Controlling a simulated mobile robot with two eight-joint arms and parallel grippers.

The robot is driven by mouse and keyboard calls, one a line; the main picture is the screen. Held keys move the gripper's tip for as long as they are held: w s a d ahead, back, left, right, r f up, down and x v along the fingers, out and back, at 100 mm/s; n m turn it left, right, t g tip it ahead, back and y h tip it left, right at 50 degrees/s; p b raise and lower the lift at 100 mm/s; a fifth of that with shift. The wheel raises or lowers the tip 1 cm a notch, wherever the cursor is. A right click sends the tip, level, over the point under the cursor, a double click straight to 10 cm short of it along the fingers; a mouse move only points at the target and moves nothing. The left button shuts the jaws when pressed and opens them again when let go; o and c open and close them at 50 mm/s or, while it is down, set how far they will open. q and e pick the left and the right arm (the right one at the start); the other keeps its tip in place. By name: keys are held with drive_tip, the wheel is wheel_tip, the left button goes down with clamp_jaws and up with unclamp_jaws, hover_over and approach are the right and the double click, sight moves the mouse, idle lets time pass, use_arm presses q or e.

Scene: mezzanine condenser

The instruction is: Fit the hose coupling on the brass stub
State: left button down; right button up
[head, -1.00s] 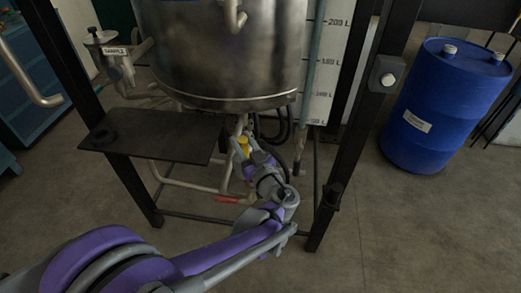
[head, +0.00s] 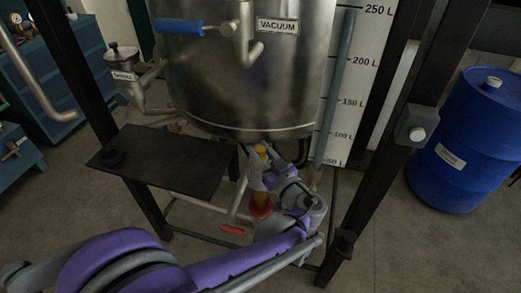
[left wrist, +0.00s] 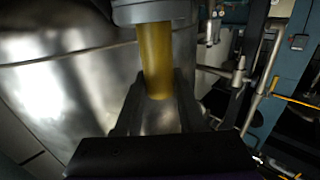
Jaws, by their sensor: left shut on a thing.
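My left gripper (head: 260,170) is under the steel tank (head: 245,80), at the end of my arm. In the left wrist view, its two dark fingers (left wrist: 158,90) stand on either side of the lower part of a yellow cylinder (left wrist: 155,58). A grey collar (left wrist: 152,10) tops the cylinder. In the head view, yellow-brown parts (head: 262,197) show above and below the gripper, with a red ring at the lower end. I cannot tell coupling from stub here, nor whether the coupling is seated; my wrist hides the contact. My right gripper is not in view.
A dark shelf (head: 165,165) juts out left of the gripper. A black post (head: 380,150) stands close on the right. Thin pipes and a red lever (head: 232,230) are low behind my arm. A blue drum (head: 465,140) stands at the right.

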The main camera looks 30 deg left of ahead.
use_arm(q)
drive_tip(key=shift+f+b, duration=1.9)
drive_tip(key=shift+f, duration=1)
drive_tip(key=shift+p, duration=0.3)
drive_tip(key=shift+f+b, duration=2.1)
drive_tip(key=shift+f, duration=1.2)
drive_tip(key=shift+c, duration=2.2)
unclamp_jaws()
drive_tip(key=p+v, duration=0.1)
drive_tip(key=v, duration=1)
drive_tip(key=shift+a, duration=0.15)
